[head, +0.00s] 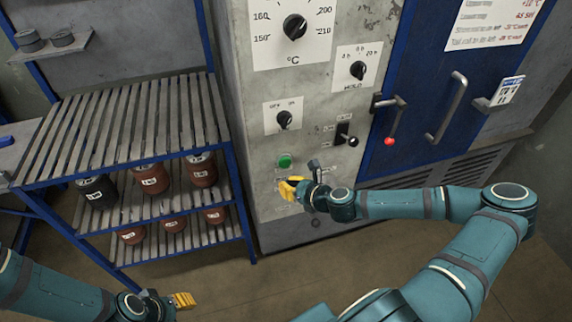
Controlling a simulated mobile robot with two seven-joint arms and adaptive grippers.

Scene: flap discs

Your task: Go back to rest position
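My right gripper (292,189) has yellow fingers and is in front of the oven's grey control panel (330,105), just below the green button (285,161). I cannot tell whether it touches the panel or whether its fingers are open. The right arm stretches in from the right across the lower front of the oven. My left gripper (184,300) is low at the bottom left, above the floor and away from the shelf. Its yellow fingertips look close together, but I cannot tell whether they are open or shut.
A slatted blue-framed rack (120,125) stands left of the oven, with several labelled cans on its lower shelves. The blue oven door (440,100) has a handle (447,108) and a latch lever with a red knob (389,141). Dials and a black-knobbed switch sit on the panel. Floor (240,285) is clear.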

